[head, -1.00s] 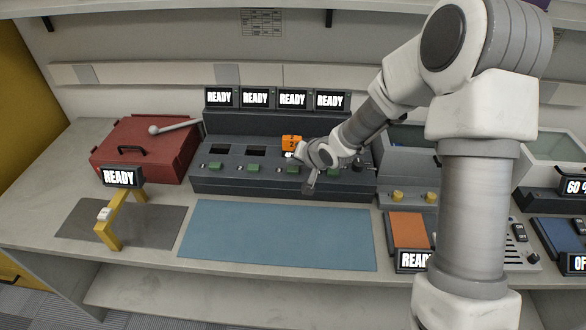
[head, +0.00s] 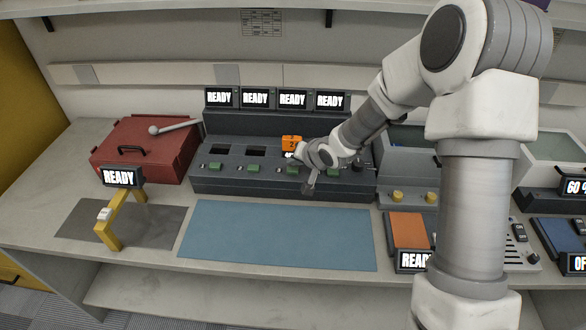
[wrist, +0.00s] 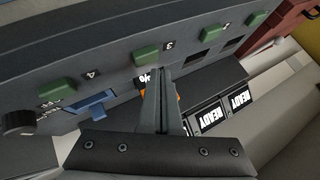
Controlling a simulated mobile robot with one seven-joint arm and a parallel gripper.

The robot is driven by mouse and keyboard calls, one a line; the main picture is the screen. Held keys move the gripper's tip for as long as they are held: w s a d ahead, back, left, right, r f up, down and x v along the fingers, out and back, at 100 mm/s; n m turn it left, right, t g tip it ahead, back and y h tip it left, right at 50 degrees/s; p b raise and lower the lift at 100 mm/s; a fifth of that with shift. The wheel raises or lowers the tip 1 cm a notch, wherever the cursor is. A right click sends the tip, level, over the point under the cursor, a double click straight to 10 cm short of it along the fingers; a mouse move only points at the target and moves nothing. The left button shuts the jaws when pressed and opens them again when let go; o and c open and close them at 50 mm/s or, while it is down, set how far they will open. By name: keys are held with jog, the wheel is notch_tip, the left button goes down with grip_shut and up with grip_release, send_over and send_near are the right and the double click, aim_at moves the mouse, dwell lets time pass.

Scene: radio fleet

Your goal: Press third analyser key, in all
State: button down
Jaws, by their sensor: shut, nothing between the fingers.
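The analyser (head: 225,182) is a dark console with several green keys along its front and several displays above reading READY. In the wrist view, the third key (wrist: 146,55) is green, with the label 3 beside it. An orange radio (head: 291,142) marked 2 stands in the third bay. In the wrist view it is mostly hidden behind the fingers. My gripper (wrist: 165,72) is shut and empty. Its fingertips appear close to the third key; I cannot tell whether they touch it. In the head view my wrist partly covers this area.
The fourth key (wrist: 57,88) is beside the third, with a blue part and a black knob (wrist: 17,122) beyond. A red case (head: 140,150) stands left of the analyser. A yellow stand (head: 121,217) and a clear blue mat (head: 275,235) lie in front.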

jog(key=shift+f, duration=0.1)
dwell(0.3)
jog(key=shift+f+b, duration=0.3)
jog(key=shift+f, duration=0.05)
jog(key=shift+f+b, duration=0.35)
jog(key=shift+f, duration=0.1)
dwell(0.5)
jog(key=shift+r, duration=0.1)
dwell(0.4)
jog(key=shift+r+p, duration=0.75)
jog(key=shift+p, duration=0.1)
jog(key=shift+r, duration=0.1)
notch_tip(320, 180, up, 5)
jog(key=p, duration=0.4)
dwell(0.4)
